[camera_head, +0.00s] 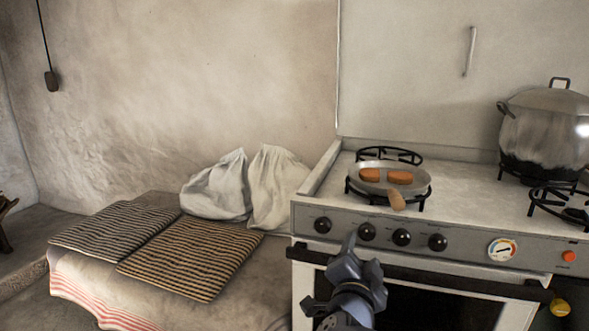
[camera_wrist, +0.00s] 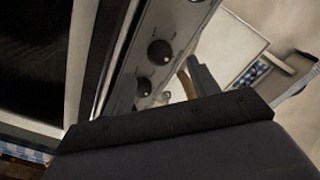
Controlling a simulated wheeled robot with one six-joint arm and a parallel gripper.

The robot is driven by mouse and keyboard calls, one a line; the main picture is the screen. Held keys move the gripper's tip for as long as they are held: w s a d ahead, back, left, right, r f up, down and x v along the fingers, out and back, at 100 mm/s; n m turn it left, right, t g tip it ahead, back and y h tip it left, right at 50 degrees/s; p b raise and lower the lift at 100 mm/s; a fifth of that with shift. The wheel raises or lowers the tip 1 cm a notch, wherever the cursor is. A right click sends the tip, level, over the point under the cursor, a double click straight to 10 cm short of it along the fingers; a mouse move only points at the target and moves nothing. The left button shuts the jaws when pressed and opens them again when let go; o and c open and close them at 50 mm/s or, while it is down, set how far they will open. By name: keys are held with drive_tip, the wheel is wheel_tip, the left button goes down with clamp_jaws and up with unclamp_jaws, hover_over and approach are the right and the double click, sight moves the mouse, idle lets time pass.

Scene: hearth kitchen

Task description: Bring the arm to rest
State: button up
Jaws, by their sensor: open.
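My gripper (camera_head: 359,260) is in the head view, in front of the stove's control panel and oven handle. It points up towards the stove. Its jaws are open, and I see nothing between them. In the wrist view, the dark gripper body fills the bottom, and one finger (camera_wrist: 203,79) rises beside the pan's handle. The stove (camera_head: 390,222) stands close behind the gripper. A pan (camera_head: 415,187) with two orange-brown pieces (camera_head: 385,175) sits on the left burner, apart from the gripper, its wooden handle (camera_head: 397,199) towards me.
A large metal pot (camera_head: 548,135) stands on the stove at right, beside a bare burner (camera_head: 560,200). Left of the stove, a cloth-covered bench (camera_head: 255,275) holds two striped cushions (camera_head: 190,258) and white sacks (camera_head: 275,185). Knobs (camera_head: 367,231) and the oven handle (camera_head: 420,272) are near my gripper.

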sight(366, 235)
drive_tip(key=p+v, duration=0.1)
drive_tip(key=v, duration=0.3)
drive_tip(key=b+x, duration=0.3)
drive_tip(key=x, duration=0.8)
drive_tip(key=n+p, duration=0.1)
drive_tip(key=n, duration=0.1)
drive_tip(key=shift+s+r+n+p, duration=0.15)
drive_tip(key=shift+n+p, duration=0.25)
drive_tip(key=n+p, duration=0.2)
drive_tip(key=n, duration=0.2)
drive_tip(key=shift+p, duration=0.35)
drive_tip(key=n+p, duration=0.4)
drive_tip(key=n, duration=0.3)
drive_tip(key=shift+p, duration=0.4)
drive_tip(key=v, duration=0.6)
drive_tip(key=shift+s+p, duration=0.2)
drive_tip(key=shift+p, duration=0.1)
drive_tip(key=shift+a+f+n, duration=0.1)
drive_tip(key=shift+f+n, duration=0.15)
drive_tip(key=shift+n, duration=0.05)
